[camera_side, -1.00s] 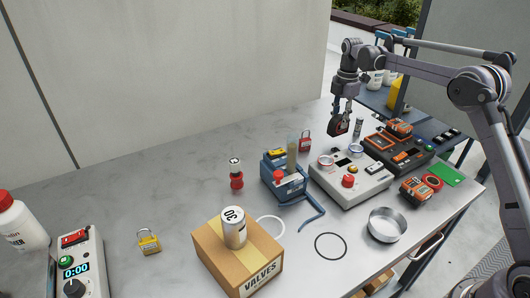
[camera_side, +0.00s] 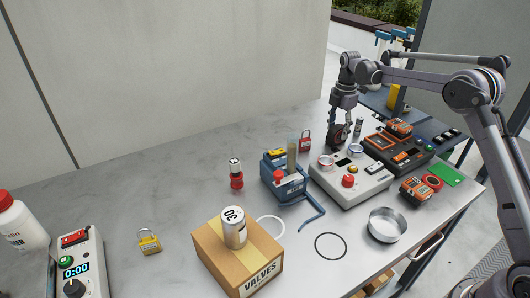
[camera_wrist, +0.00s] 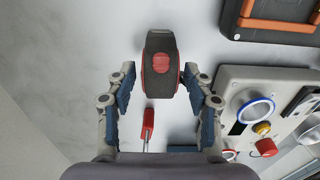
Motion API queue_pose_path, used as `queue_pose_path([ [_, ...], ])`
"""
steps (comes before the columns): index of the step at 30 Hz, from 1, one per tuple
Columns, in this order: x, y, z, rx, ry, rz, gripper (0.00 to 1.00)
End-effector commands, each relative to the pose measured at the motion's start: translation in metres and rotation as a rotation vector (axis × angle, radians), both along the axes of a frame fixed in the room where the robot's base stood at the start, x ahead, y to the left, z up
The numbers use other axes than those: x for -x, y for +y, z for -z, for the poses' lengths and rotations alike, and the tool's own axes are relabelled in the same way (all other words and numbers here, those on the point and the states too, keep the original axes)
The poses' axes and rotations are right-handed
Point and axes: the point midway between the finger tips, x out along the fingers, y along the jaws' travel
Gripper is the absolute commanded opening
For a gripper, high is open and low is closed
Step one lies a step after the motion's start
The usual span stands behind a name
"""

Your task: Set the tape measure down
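The tape measure (camera_wrist: 161,68), dark grey with red parts, lies between my gripper's fingertips in the wrist view. In the side view the tape measure (camera_side: 337,137) is at the tabletop, partly covered by the fingers. My gripper (camera_wrist: 160,73) points down over it. Its two blue-padded fingers are spread, with a narrow gap visible on either side of the tape measure. In the side view my gripper (camera_side: 340,131) is low, close to the metal table (camera_side: 190,195), behind the grey control box.
An orange-and-black case (camera_side: 380,141) is to the right. A small cylinder (camera_side: 358,127) is close by. Bare table lies to the left.

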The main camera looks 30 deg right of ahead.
Motion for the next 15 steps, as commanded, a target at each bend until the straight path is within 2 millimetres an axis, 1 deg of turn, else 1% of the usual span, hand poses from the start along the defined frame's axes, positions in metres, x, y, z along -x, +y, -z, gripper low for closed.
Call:
queue_pose_path([
  [5, 0.0, 0.0, -0.004, 0.0, 0.0, 0.0, 0.52],
  [8, 0.0, 0.0, -0.013, 0.0, 0.0, 0.0, 0.52],
  [11, 0.0, 0.0, -0.03, 0.0, 0.0, 0.0, 0.52],
  [15, 0.0, 0.0, -0.058, 0.0, 0.0, 0.0, 0.52],
])
